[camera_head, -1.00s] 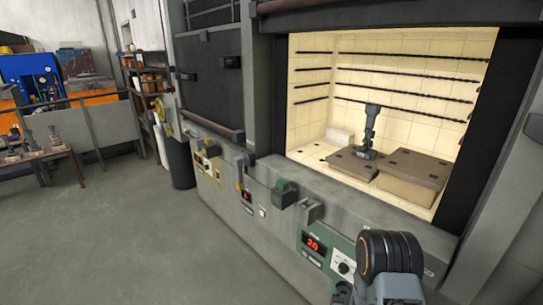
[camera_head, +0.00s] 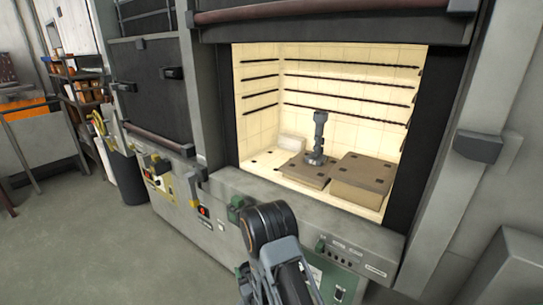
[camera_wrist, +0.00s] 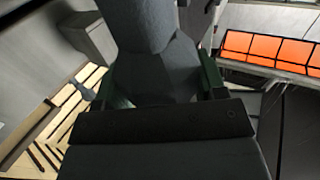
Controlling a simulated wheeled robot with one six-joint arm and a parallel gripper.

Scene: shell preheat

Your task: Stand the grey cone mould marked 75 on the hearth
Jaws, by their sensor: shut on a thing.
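My gripper (camera_wrist: 160,84) shows in the wrist view, with green fingers closed on the two sides of a large dark grey faceted mould (camera_wrist: 150,35). No mark is readable on the held mould, and its far end runs out of the picture. In the head view my arm is at the lower middle, in front of the furnace, and the gripper and its load do not show clearly. The pale-tiled hearth (camera_head: 263,165) lies inside the open furnace. A similar grey mould (camera_head: 318,140) stands upright there on a brown slab (camera_head: 300,173); its mark is unreadable.
A thicker brown block (camera_head: 362,180) takes up the hearth's right side. A white block (camera_head: 291,143) is at the back. Dark rods line the walls. The furnace front has a ledge and control panels (camera_head: 345,257). A closed dark door (camera_head: 147,90) is at left. Open floor lies left.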

